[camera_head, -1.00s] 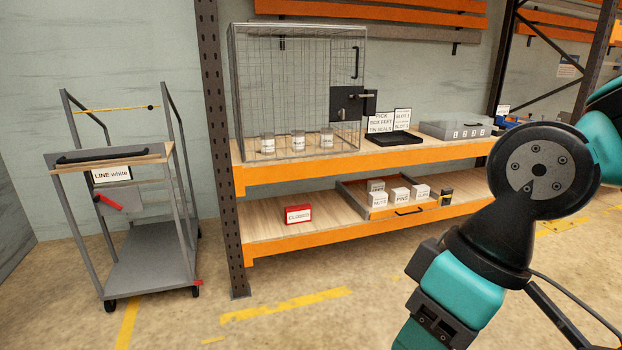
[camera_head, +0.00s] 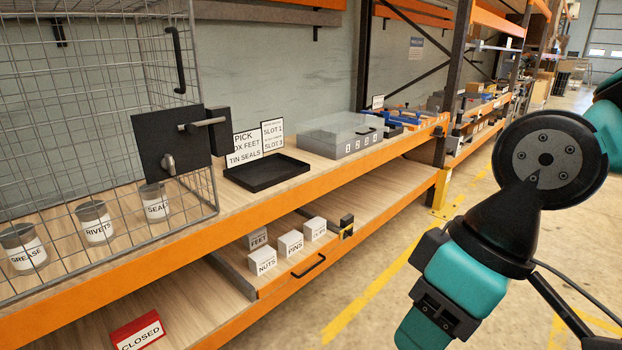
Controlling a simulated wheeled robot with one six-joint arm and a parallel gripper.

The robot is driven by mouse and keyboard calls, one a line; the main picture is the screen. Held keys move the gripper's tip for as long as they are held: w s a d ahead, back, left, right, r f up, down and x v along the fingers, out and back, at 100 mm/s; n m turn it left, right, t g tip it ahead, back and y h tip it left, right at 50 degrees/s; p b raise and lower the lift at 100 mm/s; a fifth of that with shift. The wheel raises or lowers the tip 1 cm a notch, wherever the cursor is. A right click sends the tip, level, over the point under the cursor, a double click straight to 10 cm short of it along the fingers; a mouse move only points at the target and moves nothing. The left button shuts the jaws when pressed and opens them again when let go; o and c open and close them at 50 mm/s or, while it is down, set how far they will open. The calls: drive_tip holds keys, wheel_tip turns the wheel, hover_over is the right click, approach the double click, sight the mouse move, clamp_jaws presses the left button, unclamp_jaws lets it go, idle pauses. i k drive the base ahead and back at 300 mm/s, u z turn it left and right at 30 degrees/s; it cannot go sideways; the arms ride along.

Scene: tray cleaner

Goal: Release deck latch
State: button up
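No part labelled as a deck latch shows in view now. A wire cage (camera_head: 75,130) on the upper shelf carries a black lock plate (camera_head: 172,146) with a grey knob and a lever handle (camera_head: 201,124) on its door. Tins marked grease (camera_head: 24,250), rivets (camera_head: 97,224) and seals (camera_head: 155,203) stand inside the cage. My arm (camera_head: 465,265) fills the right side, clear of the shelf. My gripper is out of the picture.
An empty black tray (camera_head: 267,173) and a grey numbered case (camera_head: 340,136) sit on the upper shelf. Below are an open drawer (camera_head: 308,264) with labelled boxes and a red closed sign (camera_head: 137,332). Floor right of the shelf (camera_head: 400,285) is clear.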

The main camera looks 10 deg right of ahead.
sight(349, 232)
drive_tip(key=z, duration=0.35)
drive_tip(key=i, duration=0.75)
drive_tip(key=z, duration=0.75)
drive_tip(key=i, duration=1.1)
drive_tip(key=u, duration=0.6)
